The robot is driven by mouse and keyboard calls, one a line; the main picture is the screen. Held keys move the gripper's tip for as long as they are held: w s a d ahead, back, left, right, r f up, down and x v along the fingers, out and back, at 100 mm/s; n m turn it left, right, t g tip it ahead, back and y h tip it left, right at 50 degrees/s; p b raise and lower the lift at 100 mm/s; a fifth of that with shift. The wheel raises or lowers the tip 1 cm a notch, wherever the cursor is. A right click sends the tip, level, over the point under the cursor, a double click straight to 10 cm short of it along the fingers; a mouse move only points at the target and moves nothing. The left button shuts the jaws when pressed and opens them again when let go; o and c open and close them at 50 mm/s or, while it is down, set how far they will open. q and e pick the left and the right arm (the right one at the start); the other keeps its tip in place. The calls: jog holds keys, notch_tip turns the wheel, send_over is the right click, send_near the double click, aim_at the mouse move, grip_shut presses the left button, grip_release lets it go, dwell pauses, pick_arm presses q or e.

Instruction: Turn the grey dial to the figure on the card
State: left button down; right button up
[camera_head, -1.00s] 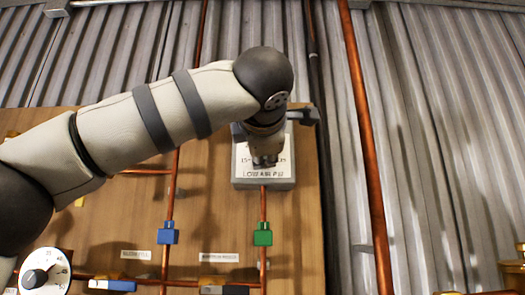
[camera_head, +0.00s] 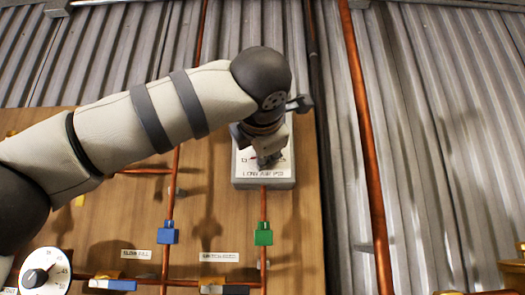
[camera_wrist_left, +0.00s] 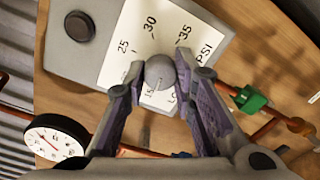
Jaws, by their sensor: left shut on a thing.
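The grey dial (camera_wrist_left: 160,73) is a round knob with a thin pointer line, set on a white scale plate (camera_wrist_left: 125,45) marked 15, 25, 30, 35 and PSI. The plate is on a grey box (camera_head: 240,182) high on the wooden board. My left gripper (camera_head: 268,160) is at the box front and hides the dial in the head view. In the left wrist view its two fingers (camera_wrist_left: 157,85) are closed against opposite sides of the dial. The pointer line's exact reading is too small to tell. I cannot make out a card with a figure. My right gripper is not in view.
Copper pipes carry a blue fitting (camera_head: 167,233) and a green fitting (camera_head: 263,234) below the box. A thick copper pipe (camera_head: 366,140) runs down the corrugated wall to the right. A black button (camera_wrist_left: 80,26) is on the box.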

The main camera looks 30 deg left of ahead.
pick_arm(q)
jog(key=c, duration=1.3)
grip_release()
jog(key=v, duration=1.2)
